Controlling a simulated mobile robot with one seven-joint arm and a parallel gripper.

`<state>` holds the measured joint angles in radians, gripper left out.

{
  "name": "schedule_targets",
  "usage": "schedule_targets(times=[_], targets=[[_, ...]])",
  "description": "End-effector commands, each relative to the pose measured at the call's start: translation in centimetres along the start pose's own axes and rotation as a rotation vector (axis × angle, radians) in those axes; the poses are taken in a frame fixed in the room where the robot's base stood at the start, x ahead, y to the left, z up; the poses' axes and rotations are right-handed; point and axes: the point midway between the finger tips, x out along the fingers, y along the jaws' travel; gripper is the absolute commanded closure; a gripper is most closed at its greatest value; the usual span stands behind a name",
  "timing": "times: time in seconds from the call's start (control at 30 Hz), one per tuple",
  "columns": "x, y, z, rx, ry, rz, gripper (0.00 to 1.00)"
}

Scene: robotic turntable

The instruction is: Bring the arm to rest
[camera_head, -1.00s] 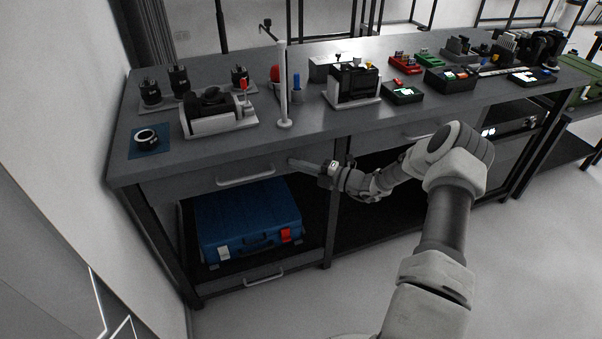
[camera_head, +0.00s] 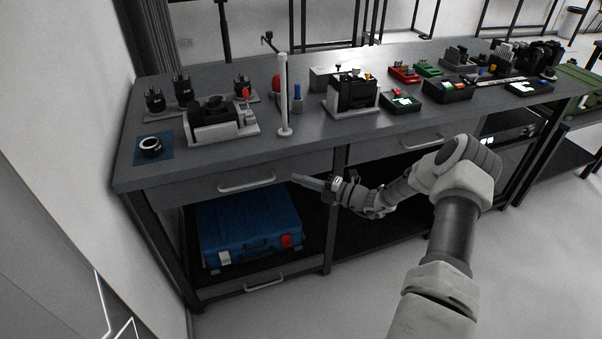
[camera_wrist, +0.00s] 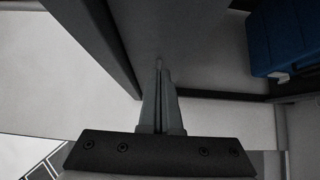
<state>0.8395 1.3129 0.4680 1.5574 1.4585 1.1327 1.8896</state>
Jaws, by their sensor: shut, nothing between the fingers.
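My gripper (camera_head: 304,181) is in front of the workbench (camera_head: 225,165), just below the level of its top, near the drawer front and the post between the bays. My arm reaches in from the lower right, bent at the elbow. In the wrist view my gripper (camera_wrist: 159,65) shows its two fingers together, with nothing between them. The fingers look apart from the bench, though the exact gap is hard to judge.
A blue case (camera_head: 250,228) lies on the shelf under the bench and also shows in the wrist view (camera_wrist: 285,38). A thin white pole (camera_head: 283,95) and several parts and trays stand on top. The floor (camera_head: 330,305) in front is clear.

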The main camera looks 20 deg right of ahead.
Motion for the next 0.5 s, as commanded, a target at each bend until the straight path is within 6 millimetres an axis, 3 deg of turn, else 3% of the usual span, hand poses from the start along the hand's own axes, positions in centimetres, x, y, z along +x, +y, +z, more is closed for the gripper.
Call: schedule_targets(times=[0.3, 0.5], targets=[[-7.2, 0.0, -0.1, 0.001, -0.001, -0.002, 1.00], [-9.6, -0.1, -0.2, 0.001, 0.001, -0.001, 1.00]])
